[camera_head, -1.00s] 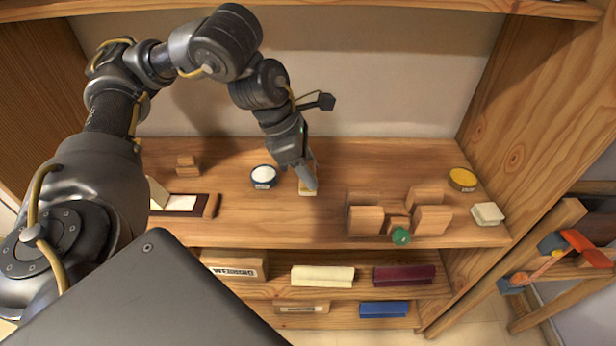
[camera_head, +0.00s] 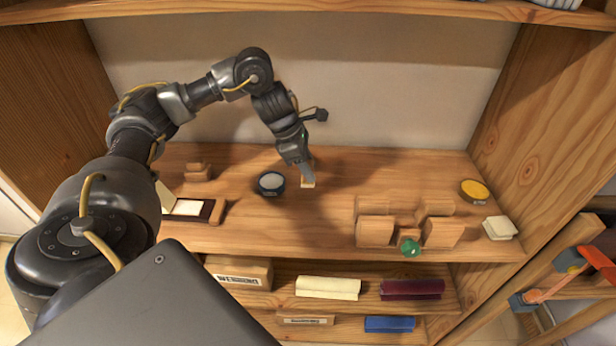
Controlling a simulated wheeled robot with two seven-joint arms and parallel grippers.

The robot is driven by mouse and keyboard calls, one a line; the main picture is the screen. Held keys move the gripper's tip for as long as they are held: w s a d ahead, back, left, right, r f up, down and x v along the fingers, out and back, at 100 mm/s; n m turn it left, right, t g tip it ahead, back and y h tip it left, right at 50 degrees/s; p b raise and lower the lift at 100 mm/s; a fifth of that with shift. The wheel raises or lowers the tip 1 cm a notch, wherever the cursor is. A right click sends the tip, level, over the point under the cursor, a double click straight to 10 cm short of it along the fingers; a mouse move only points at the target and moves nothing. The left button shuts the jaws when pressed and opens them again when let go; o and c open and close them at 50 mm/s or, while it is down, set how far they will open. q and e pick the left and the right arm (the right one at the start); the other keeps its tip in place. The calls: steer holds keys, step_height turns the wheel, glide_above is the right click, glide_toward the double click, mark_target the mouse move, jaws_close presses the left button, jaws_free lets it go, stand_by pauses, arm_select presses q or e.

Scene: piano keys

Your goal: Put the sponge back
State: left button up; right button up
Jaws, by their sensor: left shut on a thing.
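My left gripper (camera_head: 307,174) points down at the wooden shelf, just right of a round dark tin (camera_head: 271,183). It is shut on a small pale tan block (camera_head: 308,183), which looks like the sponge and is mostly hidden by the fingers. The block is at or very near the shelf surface; I cannot tell whether it touches. A pale cream block (camera_head: 500,228) lies at the shelf's right front. My right gripper is not in view.
Wooden blocks (camera_head: 376,231) and a green ball (camera_head: 411,249) stand at front right, with a yellow-topped tin (camera_head: 474,191) behind. A dark-framed tray (camera_head: 190,209) lies left. Lower shelves hold coloured bars (camera_head: 328,288). The shelf middle is clear.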

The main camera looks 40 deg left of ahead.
arm_select(q)
steer(key=shift+w+a+f, duration=0.1)
steer(key=shift+f, duration=0.85)
steer(key=shift+w+a+f, duration=0.1)
steer(key=shift+f, duration=0.8)
steer(key=shift+f, duration=0.15)
steer(key=o, duration=0.9)
steer(key=shift+o, duration=0.2)
steer(key=shift+r, duration=0.3)
steer(key=p+v, duration=0.1)
steer(key=v, duration=0.6)
